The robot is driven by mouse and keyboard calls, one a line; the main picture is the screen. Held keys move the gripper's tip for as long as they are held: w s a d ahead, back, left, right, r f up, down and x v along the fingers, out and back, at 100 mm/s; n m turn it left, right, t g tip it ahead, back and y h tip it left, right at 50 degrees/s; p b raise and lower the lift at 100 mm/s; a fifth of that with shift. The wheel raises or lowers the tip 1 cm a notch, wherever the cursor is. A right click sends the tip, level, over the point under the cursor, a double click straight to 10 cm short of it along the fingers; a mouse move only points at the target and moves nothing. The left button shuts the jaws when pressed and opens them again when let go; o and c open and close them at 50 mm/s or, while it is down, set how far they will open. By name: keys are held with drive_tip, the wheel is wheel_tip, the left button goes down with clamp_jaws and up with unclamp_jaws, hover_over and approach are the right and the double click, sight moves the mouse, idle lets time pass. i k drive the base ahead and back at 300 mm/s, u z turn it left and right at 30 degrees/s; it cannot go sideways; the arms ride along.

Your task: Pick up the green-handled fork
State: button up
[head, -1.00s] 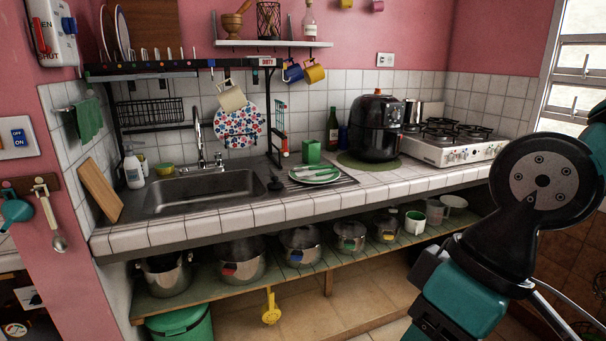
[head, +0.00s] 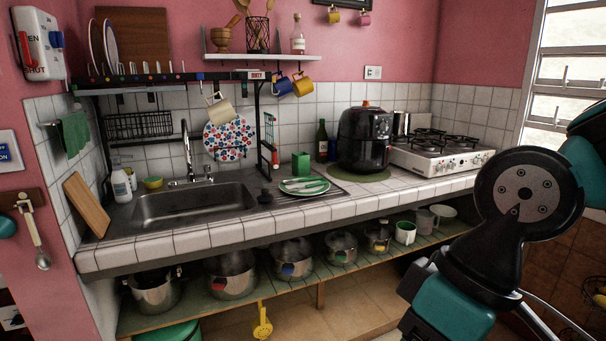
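A plate with a green rim (head: 289,190) lies on the ribbed drainboard to the right of the sink. Cutlery (head: 311,186) lies across the plate, with pale and greenish parts. It is too small to tell whether one piece is a fork with a green handle. My arm shows at the right, well apart from the plate, but its gripper end is not in view.
A green holder (head: 301,163) stands behind the plate, and a black stopper-like object (head: 265,196) stands to its left. A sink (head: 195,207), an air fryer (head: 365,140) and a stove (head: 440,155) flank it.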

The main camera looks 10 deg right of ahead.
sight(321, 183)
drive_tip(key=z, duration=0.1)
drive_tip(key=i, duration=2.45)
